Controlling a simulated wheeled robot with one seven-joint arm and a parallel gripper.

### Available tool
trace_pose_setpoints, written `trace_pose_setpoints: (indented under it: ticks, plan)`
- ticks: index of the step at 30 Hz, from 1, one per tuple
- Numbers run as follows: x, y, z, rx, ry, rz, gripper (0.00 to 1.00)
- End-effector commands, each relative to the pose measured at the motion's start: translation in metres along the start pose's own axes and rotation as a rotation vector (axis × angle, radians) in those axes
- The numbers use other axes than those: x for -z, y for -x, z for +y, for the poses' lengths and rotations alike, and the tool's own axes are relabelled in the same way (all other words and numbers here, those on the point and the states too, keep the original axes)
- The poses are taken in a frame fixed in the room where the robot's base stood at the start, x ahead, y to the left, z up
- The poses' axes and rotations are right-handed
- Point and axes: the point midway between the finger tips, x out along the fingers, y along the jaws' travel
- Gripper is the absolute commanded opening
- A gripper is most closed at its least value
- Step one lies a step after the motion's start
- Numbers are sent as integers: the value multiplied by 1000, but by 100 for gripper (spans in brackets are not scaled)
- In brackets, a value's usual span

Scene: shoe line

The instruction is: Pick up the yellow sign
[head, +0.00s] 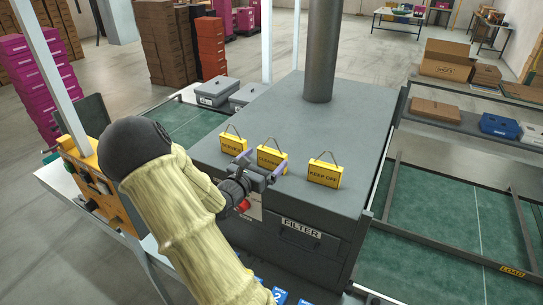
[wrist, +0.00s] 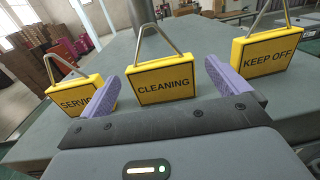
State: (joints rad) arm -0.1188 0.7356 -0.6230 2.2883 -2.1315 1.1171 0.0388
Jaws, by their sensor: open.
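Three yellow signs with metal wire handles stand in a row on the grey filter cabinet top. The SERVICE sign (head: 232,143) is on the left, the CLEANING sign (head: 272,158) in the middle, and the KEEP OFF sign (head: 324,173) on the right. In the wrist view, the CLEANING sign (wrist: 163,80) stands between and beyond the purple fingers of my gripper (wrist: 165,82). The SERVICE sign (wrist: 82,95) is partly hidden by the left finger. The KEEP OFF sign (wrist: 264,53) is right of the right finger. My gripper (head: 262,170) is open and empty.
The grey filter cabinet (head: 350,112) carries a tall dark pipe (head: 320,50) behind the signs. Grey lidded boxes (head: 217,92) stand beyond it at left. A shelf with cardboard boxes (head: 446,61) is at right. The cabinet top around the KEEP OFF sign is clear.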

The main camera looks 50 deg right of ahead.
Motion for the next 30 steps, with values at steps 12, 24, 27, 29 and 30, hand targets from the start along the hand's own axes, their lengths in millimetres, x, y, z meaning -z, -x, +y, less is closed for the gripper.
trace_pose_setpoints:
  ticks: [12,24,27,29,30]
  plan:
    - [0,-18,0,-1,0,0,100]
    - [-4,-49,2,1,3,1,100]
    - [-3,-63,3,1,2,-1,100]
    - [-2,-68,3,0,2,0,100]
    - [-1,-70,3,-1,1,0,100]
